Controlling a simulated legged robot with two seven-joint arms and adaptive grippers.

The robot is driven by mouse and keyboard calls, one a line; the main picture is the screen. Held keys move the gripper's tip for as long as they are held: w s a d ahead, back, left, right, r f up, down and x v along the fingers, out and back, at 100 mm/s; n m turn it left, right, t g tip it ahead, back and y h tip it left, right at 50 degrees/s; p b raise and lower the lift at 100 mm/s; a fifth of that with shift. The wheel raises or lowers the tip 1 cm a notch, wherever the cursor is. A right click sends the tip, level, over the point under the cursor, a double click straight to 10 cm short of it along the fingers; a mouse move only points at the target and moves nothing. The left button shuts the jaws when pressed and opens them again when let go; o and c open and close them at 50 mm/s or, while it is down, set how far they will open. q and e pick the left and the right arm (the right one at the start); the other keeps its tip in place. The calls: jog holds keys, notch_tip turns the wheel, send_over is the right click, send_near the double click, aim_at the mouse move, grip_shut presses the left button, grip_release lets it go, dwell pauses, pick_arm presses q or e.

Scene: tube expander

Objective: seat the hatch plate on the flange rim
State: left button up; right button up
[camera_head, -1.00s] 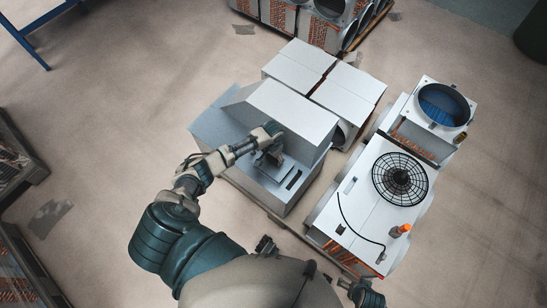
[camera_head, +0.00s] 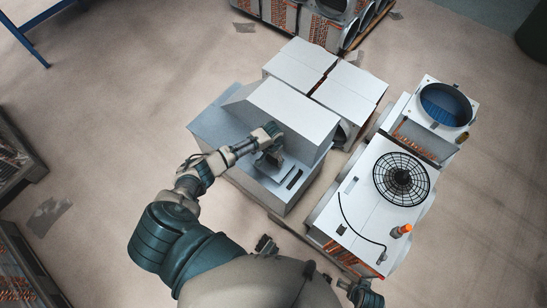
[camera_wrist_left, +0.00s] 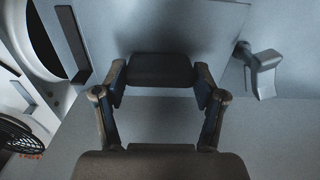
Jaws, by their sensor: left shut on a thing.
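A round dark opening with a pale edge, perhaps the flange rim (camera_wrist_left: 62,72), shows at the upper left there. The plate appears apart from it, but I cannot tell the distance.
A large pale panel (camera_head: 292,108) stands tilted over the housing. A grey lever (camera_wrist_left: 262,70) is on a wall near my fingers. A white unit with a black fan guard (camera_head: 401,179), cable and orange-topped part (camera_head: 401,231) stands to the right. White boxes (camera_head: 349,88) stand behind.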

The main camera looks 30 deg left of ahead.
pick_arm(q)
jog(key=shift+f, duration=0.35)
dwell(0.7)
jog(key=shift+d, duration=0.15)
jog(key=shift+d, duration=0.25)
jog(key=shift+f, duration=0.35)
dwell(0.6)
jog(key=shift+r+p, duration=0.1)
jog(key=shift+p, duration=0.25)
jog(key=o, duration=1.5)
